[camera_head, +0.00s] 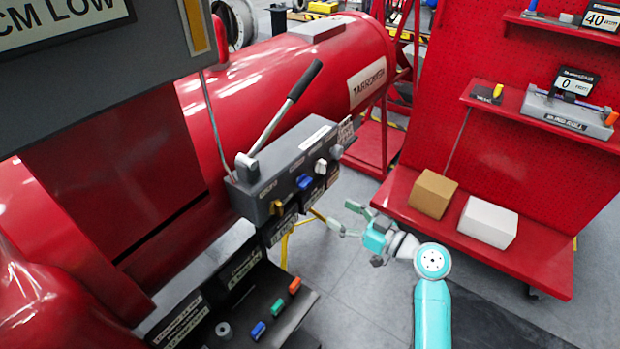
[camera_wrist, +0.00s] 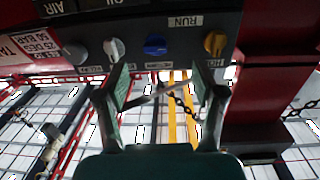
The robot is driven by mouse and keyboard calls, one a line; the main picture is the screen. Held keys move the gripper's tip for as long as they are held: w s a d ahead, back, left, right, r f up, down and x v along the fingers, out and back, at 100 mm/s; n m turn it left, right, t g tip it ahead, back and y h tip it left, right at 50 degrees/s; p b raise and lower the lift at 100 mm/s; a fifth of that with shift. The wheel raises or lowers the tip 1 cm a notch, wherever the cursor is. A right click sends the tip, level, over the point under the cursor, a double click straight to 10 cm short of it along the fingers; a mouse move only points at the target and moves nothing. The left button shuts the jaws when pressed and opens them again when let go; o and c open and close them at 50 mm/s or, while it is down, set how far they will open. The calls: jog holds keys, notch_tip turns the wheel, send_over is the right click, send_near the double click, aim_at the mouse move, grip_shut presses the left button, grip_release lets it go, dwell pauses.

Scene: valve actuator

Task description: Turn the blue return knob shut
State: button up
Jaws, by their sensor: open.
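The blue knob (camera_head: 303,181) is on the front face of a grey valve box (camera_head: 262,180), between a yellow knob (camera_head: 277,207) and a white knob (camera_head: 321,166). In the wrist view the blue knob (camera_wrist: 155,44) shows above the gap between my fingertips, its bar lying roughly across the picture. My gripper (camera_head: 340,216) is open and empty, to the right of the box and apart from it. In the wrist view my gripper (camera_wrist: 160,78) has its two fingers spread, with the knob beyond them and nothing between the pads.
A grey knob (camera_head: 336,151) sits at the box's right end. A long black-handled lever (camera_head: 285,105) rises above the box. Below is a dark tray (camera_head: 240,318) with small coloured pieces. A red shelf (camera_head: 480,240) holding two cartons stands to the right of my gripper.

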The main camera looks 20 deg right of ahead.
aim_at(309, 184)
jog(key=shift+n+y, duration=0.5)
jog(key=shift+n, duration=0.1)
jog(key=x, duration=0.4)
jog(key=d+r+x, duration=0.1)
jog(key=x, duration=0.2)
jog(key=w+r+x, duration=0.1)
jog(key=x, duration=0.3)
jog(key=shift+w+r, duration=0.1)
jog(key=shift+w, duration=0.15)
jog(key=c, duration=1.1)
jog(key=shift+c, duration=0.2)
